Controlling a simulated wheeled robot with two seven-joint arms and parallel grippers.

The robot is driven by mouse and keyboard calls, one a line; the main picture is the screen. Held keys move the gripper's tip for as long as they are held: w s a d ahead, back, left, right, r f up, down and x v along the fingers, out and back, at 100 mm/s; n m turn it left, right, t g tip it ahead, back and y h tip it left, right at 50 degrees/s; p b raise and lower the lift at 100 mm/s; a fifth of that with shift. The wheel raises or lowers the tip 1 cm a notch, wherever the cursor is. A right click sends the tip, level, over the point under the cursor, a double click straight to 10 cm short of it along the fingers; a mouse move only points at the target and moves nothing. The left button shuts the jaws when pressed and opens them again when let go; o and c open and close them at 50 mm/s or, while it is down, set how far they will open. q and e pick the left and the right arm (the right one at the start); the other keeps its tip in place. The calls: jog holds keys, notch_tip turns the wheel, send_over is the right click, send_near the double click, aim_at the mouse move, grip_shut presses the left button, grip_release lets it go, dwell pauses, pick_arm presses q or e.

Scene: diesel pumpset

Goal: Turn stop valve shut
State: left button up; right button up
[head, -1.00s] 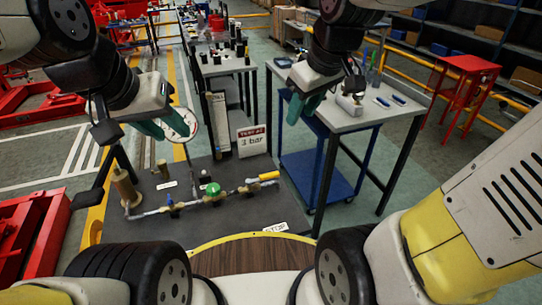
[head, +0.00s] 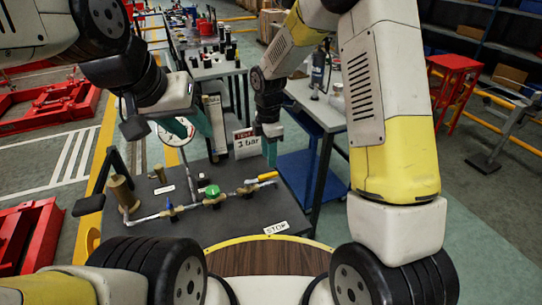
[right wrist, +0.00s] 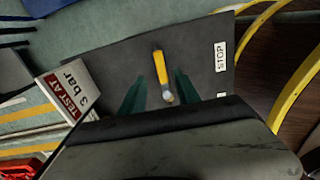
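The stop valve's yellow lever handle (head: 268,176) is at the right end of the pipe on the dark bench plate, roughly in line with the pipe. In the right wrist view the handle (right wrist: 160,66) lies ahead of and between the fingertips, with no contact visible. My right gripper (head: 270,158) points down just above the handle; its teal fingers (right wrist: 160,82) are apart and empty. My left gripper (head: 190,130) hangs above the back left of the plate, by the gauge, fingers apart and empty. The STOP label (head: 277,228) lies in front of the handle.
A green-topped valve (head: 212,191) and brass fittings sit along the pipe (head: 150,216). A brass cylinder (head: 122,192) stands at the left. A round gauge (head: 174,134) and the "Test at 3 bar" sign (head: 245,143) are behind. A blue trolley (head: 302,175) stands to the right.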

aim_at(269, 174)
notch_tip(269, 174, down, 7)
dwell(0.3)
grip_shut()
dwell(1.4)
